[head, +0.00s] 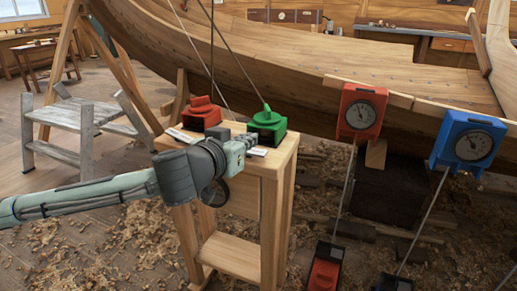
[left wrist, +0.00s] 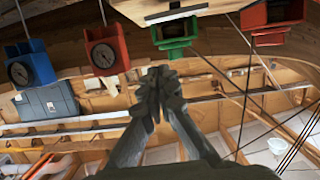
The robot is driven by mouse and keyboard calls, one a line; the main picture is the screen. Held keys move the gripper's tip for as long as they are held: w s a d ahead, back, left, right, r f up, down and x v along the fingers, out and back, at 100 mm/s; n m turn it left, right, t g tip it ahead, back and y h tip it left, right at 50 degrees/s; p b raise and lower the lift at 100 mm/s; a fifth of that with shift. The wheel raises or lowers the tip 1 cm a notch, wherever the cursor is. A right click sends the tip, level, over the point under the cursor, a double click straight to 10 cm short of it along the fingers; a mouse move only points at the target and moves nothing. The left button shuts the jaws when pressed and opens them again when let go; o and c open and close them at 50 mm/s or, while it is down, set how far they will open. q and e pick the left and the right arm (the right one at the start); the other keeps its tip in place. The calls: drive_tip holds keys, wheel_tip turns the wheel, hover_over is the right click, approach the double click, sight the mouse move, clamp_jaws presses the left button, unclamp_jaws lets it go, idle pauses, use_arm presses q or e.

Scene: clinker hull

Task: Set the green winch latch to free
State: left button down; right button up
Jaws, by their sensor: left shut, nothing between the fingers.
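The green winch (head: 267,124) stands on the right part of a wooden stand's top, with a line running up from it. It also shows near the top of the left wrist view (left wrist: 175,30). I cannot make out its latch or how that is set. My left gripper (head: 247,139) is just in front of the green winch, over the stand's front edge. In the left wrist view its fingers (left wrist: 160,76) are closed together and empty, apart from the winch in the picture. My right gripper is not in view.
A red winch (head: 201,114) stands left of the green one on the wooden stand (head: 270,205). A red gauge box (head: 361,110) and a blue gauge box (head: 468,142) hang by the hull (head: 300,70). A grey step stool (head: 85,130) stands at left. Shavings cover the floor.

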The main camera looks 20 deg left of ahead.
use_arm(q)
hover_over(258, 151)
drive_tip(key=s, duration=0.3)
drive_tip(key=shift+w+d+f+p, duration=0.2)
drive_tip(key=shift+d+f+p, duration=0.1)
drive_tip(key=shift+d+f, duration=0.25)
wheel_tip(258, 151, down, 4)
drive_tip(key=shift+s+f, duration=0.15)
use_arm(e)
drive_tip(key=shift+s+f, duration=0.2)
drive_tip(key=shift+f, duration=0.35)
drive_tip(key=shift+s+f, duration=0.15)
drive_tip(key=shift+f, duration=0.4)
use_arm(q)
drive_tip(key=shift+a+f, duration=0.1)
drive_tip(key=shift+a, duration=0.05)
